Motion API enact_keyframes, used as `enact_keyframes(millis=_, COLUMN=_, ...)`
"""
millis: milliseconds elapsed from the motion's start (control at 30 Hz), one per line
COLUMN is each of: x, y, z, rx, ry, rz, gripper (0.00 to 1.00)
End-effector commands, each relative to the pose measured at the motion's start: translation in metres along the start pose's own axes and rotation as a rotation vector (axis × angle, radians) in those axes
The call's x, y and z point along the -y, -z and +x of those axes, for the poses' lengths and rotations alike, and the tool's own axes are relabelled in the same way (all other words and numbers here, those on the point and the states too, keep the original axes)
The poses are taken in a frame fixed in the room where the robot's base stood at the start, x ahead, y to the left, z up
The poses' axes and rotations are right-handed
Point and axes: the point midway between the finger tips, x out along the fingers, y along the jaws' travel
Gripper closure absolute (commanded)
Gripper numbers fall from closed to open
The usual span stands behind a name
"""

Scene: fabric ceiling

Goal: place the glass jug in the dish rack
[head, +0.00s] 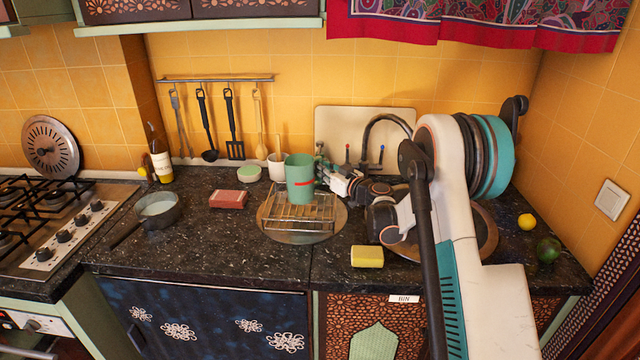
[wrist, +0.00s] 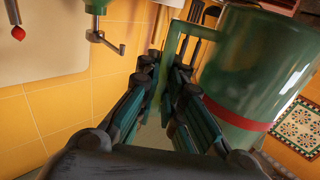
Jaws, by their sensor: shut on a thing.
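The glass jug (head: 299,172) is green with a red band and stands upright over the dish rack (head: 297,225), a wire rack on a round metal plate. I cannot tell whether the jug's base touches the wires. My gripper (head: 324,172) comes from the right and is shut on the jug's handle. In the wrist view the jug (wrist: 262,65) fills the right side, and the fingers of my gripper (wrist: 168,68) close around its green handle (wrist: 170,45).
A yellow sponge (head: 367,256) lies at the counter's front edge. A red-brown block (head: 228,199), a small green-topped bowl (head: 249,173) and a white cup (head: 277,168) are left and behind the rack. A saucepan (head: 158,208) is further left. A tap (head: 386,119) rises behind my arm.

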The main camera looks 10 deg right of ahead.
Motion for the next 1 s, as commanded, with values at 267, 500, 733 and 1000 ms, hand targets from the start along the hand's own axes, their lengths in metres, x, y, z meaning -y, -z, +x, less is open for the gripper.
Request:
enact_keyframes(millis=267, x=0.0, y=-0.029, z=0.0, rx=0.0, ry=0.0, rz=0.001, gripper=1.0)
enact_keyframes(millis=500, x=0.0, y=-0.044, z=0.0, rx=0.0, ry=0.0, rz=0.001, gripper=1.0)
enact_keyframes(millis=733, x=0.0, y=-0.046, z=0.0, rx=0.0, ry=0.0, rz=0.001, gripper=1.0)
enact_keyframes(millis=1000, x=0.0, y=-0.046, z=0.0, rx=0.0, ry=0.0, rz=0.0, gripper=0.72)
